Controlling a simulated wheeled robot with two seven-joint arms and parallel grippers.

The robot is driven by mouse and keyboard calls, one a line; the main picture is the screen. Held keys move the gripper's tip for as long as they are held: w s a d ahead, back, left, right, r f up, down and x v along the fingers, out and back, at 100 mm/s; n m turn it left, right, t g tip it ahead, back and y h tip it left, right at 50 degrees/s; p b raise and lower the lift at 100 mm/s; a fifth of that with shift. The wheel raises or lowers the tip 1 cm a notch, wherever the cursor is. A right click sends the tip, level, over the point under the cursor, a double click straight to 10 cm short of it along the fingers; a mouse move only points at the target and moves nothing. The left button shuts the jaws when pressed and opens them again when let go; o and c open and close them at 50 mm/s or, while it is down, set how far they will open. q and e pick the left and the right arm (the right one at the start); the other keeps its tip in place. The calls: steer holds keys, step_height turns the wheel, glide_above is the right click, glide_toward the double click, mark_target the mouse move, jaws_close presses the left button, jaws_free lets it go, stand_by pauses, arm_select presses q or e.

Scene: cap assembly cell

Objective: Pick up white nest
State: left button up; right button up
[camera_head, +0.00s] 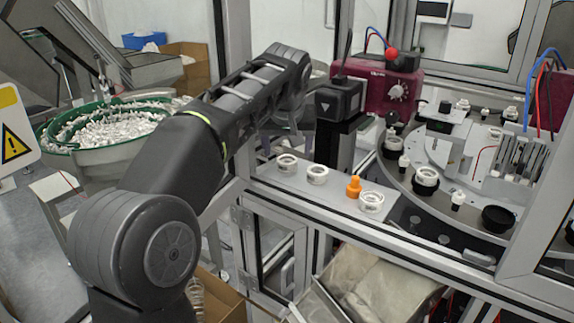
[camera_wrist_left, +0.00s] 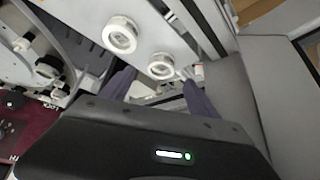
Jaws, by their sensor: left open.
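Three white ring-shaped nests stand on the light plate (camera_head: 334,187) in the head view: a left one (camera_head: 287,163), a middle one (camera_head: 317,175) and a right one (camera_head: 371,201). My left gripper (camera_wrist_left: 157,79) is open in the left wrist view, its two dark fingers apart with nothing held. The nearest nest (camera_wrist_left: 161,66) shows just beyond the gap between the fingertips. Another nest (camera_wrist_left: 120,34) lies farther up and left. My right gripper is not in view.
An orange part (camera_head: 353,187) stands between the middle and right nests. A black post-mounted device (camera_head: 338,98) rises behind the plate. A round dial table (camera_head: 420,205) with fixtures is at the right. A metal frame rail runs along the plate's front. A green-rimmed feeder bowl (camera_head: 92,140) is at the left.

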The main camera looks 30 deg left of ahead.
mark_target(287, 161)
arm_select(q)
steer(key=p+x, duration=0.1)
steer(key=x, duration=0.3)
steer(key=shift+w+a+p, duration=0.1)
steer(key=shift+a+p, duration=0.05)
steer(key=shift+p, duration=0.15)
steer(key=shift+w+f, duration=0.15)
steer(key=shift+f, duration=0.2)
steer(key=c, duration=1.5)
steer(key=shift+o, duration=0.2)
steer(key=shift+r, duration=0.15)
